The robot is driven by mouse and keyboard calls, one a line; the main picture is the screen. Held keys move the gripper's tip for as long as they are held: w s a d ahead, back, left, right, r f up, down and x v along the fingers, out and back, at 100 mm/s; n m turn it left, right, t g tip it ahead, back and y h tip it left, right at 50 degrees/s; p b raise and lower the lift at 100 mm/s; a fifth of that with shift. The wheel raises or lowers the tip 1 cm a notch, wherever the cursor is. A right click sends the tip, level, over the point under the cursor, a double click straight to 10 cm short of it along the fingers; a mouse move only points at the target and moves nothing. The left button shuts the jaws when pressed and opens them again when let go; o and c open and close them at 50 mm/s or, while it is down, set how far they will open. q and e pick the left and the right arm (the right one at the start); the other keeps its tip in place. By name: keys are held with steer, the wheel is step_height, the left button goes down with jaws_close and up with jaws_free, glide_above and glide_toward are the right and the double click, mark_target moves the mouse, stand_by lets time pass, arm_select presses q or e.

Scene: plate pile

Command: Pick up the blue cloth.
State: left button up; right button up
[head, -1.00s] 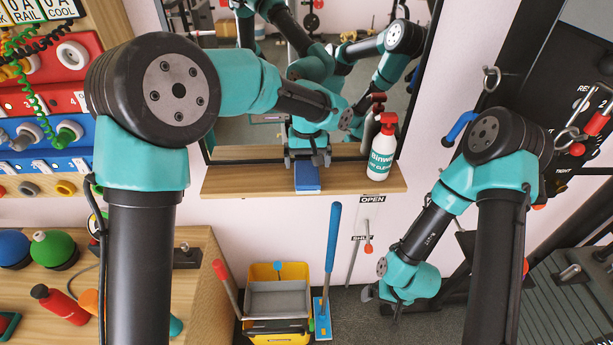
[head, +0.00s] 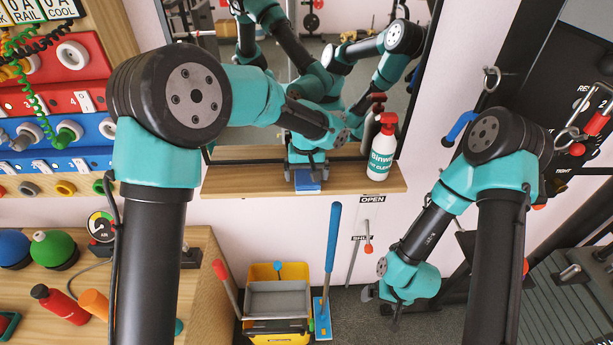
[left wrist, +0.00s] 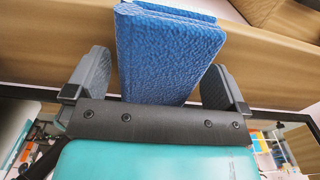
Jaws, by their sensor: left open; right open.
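The blue cloth (head: 308,183) is a folded, textured pad on the wooden shelf below the mirror. In the left wrist view the cloth (left wrist: 165,55) reaches in between my two finger pads, with a gap showing at each side. My left gripper (head: 306,176) points down at the shelf, open, with its fingers on either side of the cloth. The cloth's far part is hidden behind the gripper. My right gripper (head: 380,307) hangs low at the right near the floor, away from the cloth. It is open and looks empty.
A white spray bottle (head: 382,148) with a red top stands right of the cloth on the shelf (head: 345,180). The mirror (head: 345,95) rises behind and reflects my arms. Below are a yellow bucket (head: 278,338) and a blue-handled tool (head: 333,235).

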arm_select(q)
steer(key=c, duration=1)
steer(key=shift+c, duration=0.2)
steer(key=shift+r, duration=0.1)
steer(key=shift+r, duration=1.35)
steer(key=s+r, duration=0.2)
steer(key=s, duration=1.4)
steer(key=shift+r, duration=0.1)
